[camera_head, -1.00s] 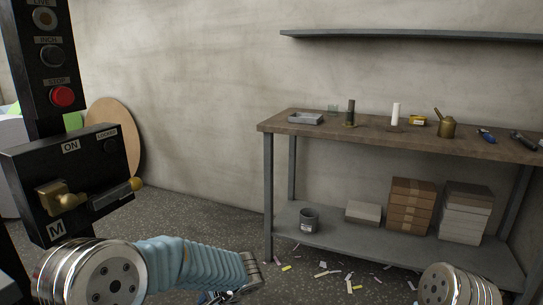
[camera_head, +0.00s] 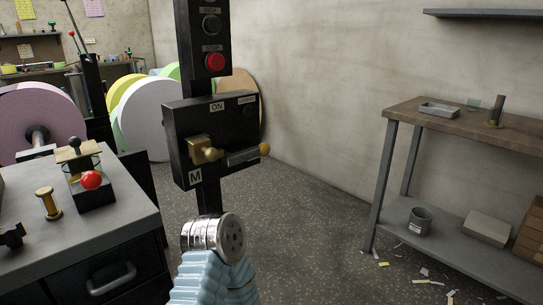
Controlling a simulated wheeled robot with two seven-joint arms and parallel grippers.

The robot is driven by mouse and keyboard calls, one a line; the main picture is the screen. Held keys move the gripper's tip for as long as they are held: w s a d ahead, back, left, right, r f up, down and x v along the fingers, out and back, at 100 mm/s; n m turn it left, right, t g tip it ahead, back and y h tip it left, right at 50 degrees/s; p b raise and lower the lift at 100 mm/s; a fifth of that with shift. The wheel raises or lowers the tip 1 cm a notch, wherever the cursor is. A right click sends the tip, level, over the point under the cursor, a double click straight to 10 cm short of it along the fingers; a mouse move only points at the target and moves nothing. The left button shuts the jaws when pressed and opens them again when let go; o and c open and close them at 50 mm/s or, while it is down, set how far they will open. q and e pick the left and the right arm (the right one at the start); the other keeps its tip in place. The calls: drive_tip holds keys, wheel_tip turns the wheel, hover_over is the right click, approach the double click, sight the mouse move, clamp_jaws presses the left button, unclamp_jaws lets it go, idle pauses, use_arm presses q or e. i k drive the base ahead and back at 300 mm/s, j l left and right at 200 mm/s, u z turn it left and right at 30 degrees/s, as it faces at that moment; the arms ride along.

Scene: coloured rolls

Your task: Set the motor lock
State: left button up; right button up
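The black motor switch box (camera_head: 182,125) hangs on a black post (camera_head: 192,55). Its labels read ON and, smaller and hard to read, LOCKED, with an M plate at the lower left. A brass knob (camera_head: 203,151) sticks out of its left half. A grey lever (camera_head: 241,157) with a yellow ball end (camera_head: 264,149) points right, tilted slightly up. A silver joint and pale blue sleeve of one of my arms stand below the box, apart from it in the picture. I cannot tell which arm it is. Neither gripper's fingers show.
Coloured rolls (camera_head: 150,112) are behind. A workbench (camera_head: 445,118) stands at the right. The floor between is open, with scraps near the bench.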

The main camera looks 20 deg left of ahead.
sight(201, 150)
drive_tip(key=k+l+u, duration=0.1)
drive_tip(key=u, duration=1.15)
drive_tip(key=k+j, duration=0.05)
drive_tip(key=j, duration=0.05)
